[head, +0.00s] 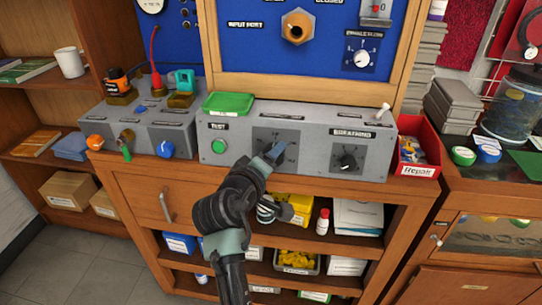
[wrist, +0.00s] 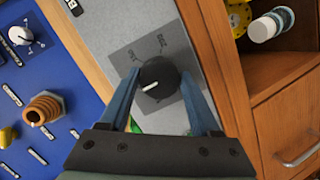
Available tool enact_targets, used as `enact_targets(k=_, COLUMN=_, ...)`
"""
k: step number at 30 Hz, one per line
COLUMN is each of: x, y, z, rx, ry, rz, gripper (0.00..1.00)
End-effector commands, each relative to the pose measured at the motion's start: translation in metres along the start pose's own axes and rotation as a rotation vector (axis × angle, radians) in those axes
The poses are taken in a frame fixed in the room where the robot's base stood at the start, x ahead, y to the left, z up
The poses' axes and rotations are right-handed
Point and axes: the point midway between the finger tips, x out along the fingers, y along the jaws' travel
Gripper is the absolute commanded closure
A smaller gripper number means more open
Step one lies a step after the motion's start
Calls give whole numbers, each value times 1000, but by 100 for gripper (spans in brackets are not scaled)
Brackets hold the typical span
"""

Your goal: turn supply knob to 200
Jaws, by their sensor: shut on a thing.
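A black round knob (wrist: 158,80) with a white pointer line sits on a dark square dial plate (wrist: 182,112) in the wrist view. Its pointer faces lower left in that picture. The small dial figures are too blurred to read surely. My gripper (wrist: 161,74) has one finger on each side of the knob and is shut on it. In the head view my gripper (head: 273,153) is at the middle dial of the grey sloped panel (head: 311,115) and hides the knob. I cannot read a supply label there.
The panel also has a green button (head: 219,146) at left and a breathing knob (head: 347,161) at right. A green box (head: 229,103) lies on top. A red repair bin (head: 416,148) stands to the right. Shelves with boxes are below my arm.

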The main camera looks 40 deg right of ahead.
Motion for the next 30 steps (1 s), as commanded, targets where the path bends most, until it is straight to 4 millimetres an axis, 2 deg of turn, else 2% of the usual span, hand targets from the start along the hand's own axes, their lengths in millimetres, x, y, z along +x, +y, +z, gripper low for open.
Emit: enact_targets(k=30, x=0, y=1, z=2, rx=945, ry=-1, rz=-195, gripper=92)
